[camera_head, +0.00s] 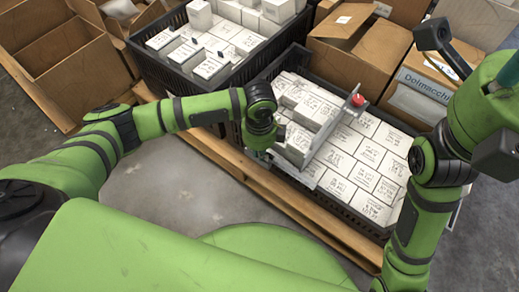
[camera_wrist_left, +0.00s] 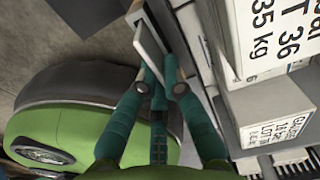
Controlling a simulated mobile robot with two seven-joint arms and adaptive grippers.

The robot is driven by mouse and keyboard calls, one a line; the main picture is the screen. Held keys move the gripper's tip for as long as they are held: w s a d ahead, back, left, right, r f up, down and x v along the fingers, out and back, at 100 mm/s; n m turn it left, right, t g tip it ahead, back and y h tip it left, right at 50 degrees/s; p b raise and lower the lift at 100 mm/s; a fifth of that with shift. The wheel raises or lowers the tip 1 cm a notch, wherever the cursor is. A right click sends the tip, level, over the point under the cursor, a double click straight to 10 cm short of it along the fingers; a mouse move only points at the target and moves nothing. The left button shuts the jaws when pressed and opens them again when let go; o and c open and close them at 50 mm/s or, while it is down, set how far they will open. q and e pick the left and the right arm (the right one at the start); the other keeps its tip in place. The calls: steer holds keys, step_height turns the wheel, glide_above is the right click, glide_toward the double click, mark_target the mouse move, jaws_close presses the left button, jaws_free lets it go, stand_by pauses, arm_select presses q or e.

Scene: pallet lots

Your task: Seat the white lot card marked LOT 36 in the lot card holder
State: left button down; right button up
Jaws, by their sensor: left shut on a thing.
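My left gripper (camera_head: 264,154) is at the near left edge of the right black crate (camera_head: 345,215). In the left wrist view its teal fingers (camera_wrist_left: 160,72) are shut on a thin white card (camera_wrist_left: 151,42), seen nearly edge-on, so its marking cannot be read. A grey-rimmed frame (camera_wrist_left: 136,19), perhaps the lot card holder, is right beside the card. I cannot tell whether the card is inside it. My right gripper is mostly cut off at the right edge of the head view; only a teal part (camera_head: 513,72) shows.
The right crate holds white boxes (camera_head: 365,155); one in the wrist view reads "36" and "35 kg" (camera_wrist_left: 275,35). A grey metal bar with a red knob (camera_head: 357,100) stands over them. Another crate (camera_head: 190,75) and cardboard boxes (camera_head: 60,50) are behind. A wooden pallet edge (camera_head: 280,200) runs in front.

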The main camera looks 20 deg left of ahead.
arm_select(q)
steer(key=c, duration=1.4)
jaws_free()
steer(key=shift+o, duration=0.2)
